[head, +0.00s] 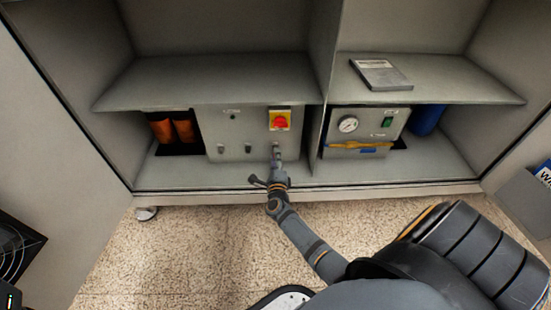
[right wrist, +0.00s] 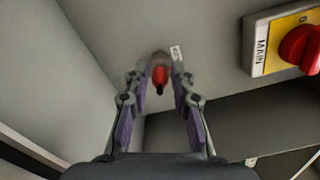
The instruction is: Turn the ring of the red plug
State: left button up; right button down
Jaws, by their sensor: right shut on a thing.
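The red plug (right wrist: 160,77) sticks out from the grey panel (right wrist: 120,25) in the right wrist view, with a grey metal part behind its red body and a dark end towards me. My right gripper (right wrist: 162,85) has a finger on each side of the plug and is shut on it. In the head view my right gripper (head: 276,155) is at the lower right of the panel front, below the red and yellow main switch (head: 280,120), and hides the plug. My left gripper is not in view.
Two grey connectors (head: 248,149) sit left of my right gripper on the same panel. A box with a gauge (head: 348,125) stands right of the cabinet divider (head: 325,80). Orange cylinders (head: 172,130) are at the left. The shelf (head: 220,82) hangs above the panel.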

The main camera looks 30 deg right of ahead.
jog(key=c, duration=1.1)
grip_release()
jog(key=v, duration=1.2)
